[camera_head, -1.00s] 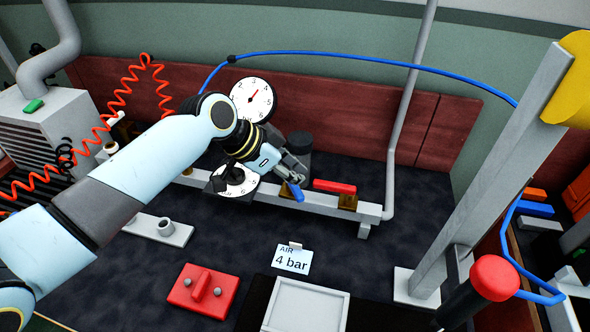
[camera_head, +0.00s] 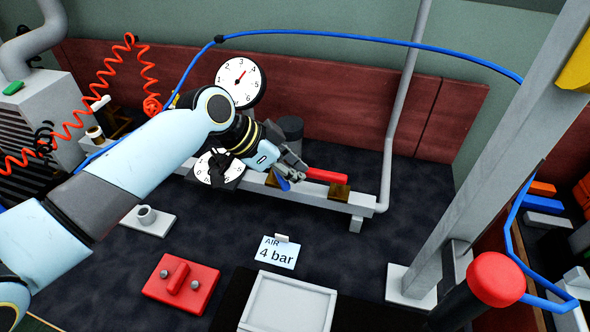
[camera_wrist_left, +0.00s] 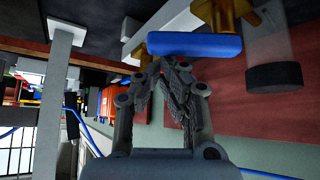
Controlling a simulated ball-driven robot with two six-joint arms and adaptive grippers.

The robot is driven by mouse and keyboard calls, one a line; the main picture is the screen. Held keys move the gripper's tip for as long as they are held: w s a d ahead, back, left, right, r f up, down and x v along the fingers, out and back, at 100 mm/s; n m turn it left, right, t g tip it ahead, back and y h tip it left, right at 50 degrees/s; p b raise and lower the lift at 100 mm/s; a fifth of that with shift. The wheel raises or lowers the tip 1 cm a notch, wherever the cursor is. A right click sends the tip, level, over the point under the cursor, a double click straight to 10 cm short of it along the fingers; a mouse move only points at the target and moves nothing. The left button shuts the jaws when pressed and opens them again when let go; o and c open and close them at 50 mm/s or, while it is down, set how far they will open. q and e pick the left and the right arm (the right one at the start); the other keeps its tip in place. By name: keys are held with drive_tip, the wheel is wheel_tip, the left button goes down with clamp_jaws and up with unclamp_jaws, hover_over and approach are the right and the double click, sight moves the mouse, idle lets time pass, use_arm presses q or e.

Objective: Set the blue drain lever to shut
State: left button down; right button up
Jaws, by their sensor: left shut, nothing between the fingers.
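The blue drain lever (camera_head: 283,184) sits at the brass valve (camera_head: 272,179) on the grey pipe rail. In the head view it points down and to the right, across the line of the rail, and is partly hidden by my gripper. My left gripper (camera_head: 291,172) is shut and empty, with its fingertips right at the lever. In the left wrist view the blue lever (camera_wrist_left: 195,44) lies crosswise just beyond the gripper's tips (camera_wrist_left: 176,64). I cannot tell whether they touch. My right gripper is not in view.
A red lever (camera_head: 326,175) lies along the rail by a second brass valve (camera_head: 339,191). A dial gauge (camera_head: 241,82) stands behind my arm. An "AIR 4 bar" card (camera_head: 277,254), a red block (camera_head: 181,284) and a grey tray (camera_head: 287,302) are in front. A grey post (camera_head: 487,165) stands right.

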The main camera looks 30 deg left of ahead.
sight(284, 185)
use_arm(q)
drive_tip(key=shift+s+a+f+m+g+h+b, duration=0.1)
drive_tip(key=shift+s+a+m+g+h+b, duration=0.15)
drive_tip(key=shift+m, duration=0.35)
drive_tip(key=shift+s+a+m+g+h+b, duration=0.15)
drive_tip(key=shift+s+m+g+h+b, duration=0.15)
drive_tip(key=shift+m, duration=0.3)
drive_tip(key=shift+s+a+m+g+h+b, duration=0.25)
drive_tip(key=shift+s+m+g+b, duration=0.1)
drive_tip(key=shift+m+b, duration=0.3)
drive_tip(key=shift+s+a+m+g+b, duration=0.2)
drive_tip(key=shift+m+g, duration=0.15)
drive_tip(key=shift+m, duration=0.2)
drive_tip(key=shift+s+a+m+g+b, duration=0.1)
drive_tip(key=shift+s+m+g, duration=0.05)
drive_tip(key=shift+m+g, duration=0.3)
drive_tip(key=shift+s+a+h, duration=0.15)
drive_tip(key=shift+h, duration=0.15)
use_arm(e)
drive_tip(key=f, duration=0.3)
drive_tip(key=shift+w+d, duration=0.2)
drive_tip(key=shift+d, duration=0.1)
use_arm(q)
drive_tip(key=shift+s+a, duration=0.1)
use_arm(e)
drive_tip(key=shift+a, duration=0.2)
